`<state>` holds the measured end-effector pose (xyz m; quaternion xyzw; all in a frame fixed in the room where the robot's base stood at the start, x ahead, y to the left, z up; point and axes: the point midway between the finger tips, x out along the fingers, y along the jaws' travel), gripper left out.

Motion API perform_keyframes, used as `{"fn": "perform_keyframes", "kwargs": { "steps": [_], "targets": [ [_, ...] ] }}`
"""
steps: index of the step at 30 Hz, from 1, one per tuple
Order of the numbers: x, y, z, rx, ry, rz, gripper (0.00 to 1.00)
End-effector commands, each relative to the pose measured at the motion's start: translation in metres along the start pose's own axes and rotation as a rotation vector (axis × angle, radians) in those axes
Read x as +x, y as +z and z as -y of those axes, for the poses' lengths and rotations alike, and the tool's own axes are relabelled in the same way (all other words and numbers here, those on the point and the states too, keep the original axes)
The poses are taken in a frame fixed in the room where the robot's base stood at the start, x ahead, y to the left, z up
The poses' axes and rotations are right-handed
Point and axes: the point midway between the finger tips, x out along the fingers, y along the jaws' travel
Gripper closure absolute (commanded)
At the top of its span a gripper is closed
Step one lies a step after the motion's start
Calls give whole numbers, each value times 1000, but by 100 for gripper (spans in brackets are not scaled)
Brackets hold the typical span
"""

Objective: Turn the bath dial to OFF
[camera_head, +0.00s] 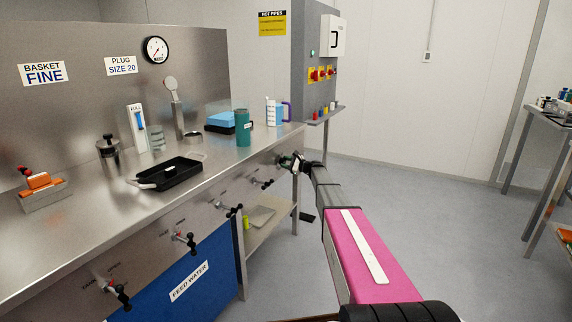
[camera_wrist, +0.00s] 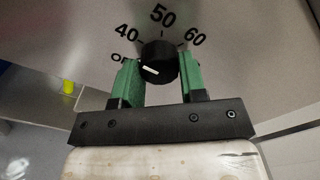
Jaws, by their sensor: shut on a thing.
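The bath dial (camera_wrist: 158,55) is a round black knob with a white pointer mark, in the middle of the wrist view. The marks 40, 50 and 60 curve above it. At its left a label beginning with "O" is partly hidden by a finger. The white mark lies roughly sideways, towards the left finger; its exact reading is unclear. My gripper (camera_wrist: 160,82) has its green fingers shut on the dial, one on each side. In the head view my gripper (camera_head: 292,160) is at the right end of the bench front, and the dial is hidden there.
The steel bench (camera_head: 70,220) carries a black tray (camera_head: 165,175), a teal cup (camera_head: 243,128) and a jug (camera_head: 275,112).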

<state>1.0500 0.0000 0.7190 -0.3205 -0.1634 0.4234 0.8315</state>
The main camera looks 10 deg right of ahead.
Motion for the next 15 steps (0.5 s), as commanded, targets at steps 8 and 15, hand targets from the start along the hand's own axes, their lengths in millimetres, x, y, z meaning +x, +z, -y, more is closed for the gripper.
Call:
{"fn": "perform_keyframes", "kwargs": {
  "steps": [8, 15],
  "targets": [
    [0, 0, 0, -229, 1, 0, 85],
    [0, 0, 0, -454, 1, 0, 85]
  ]
}}
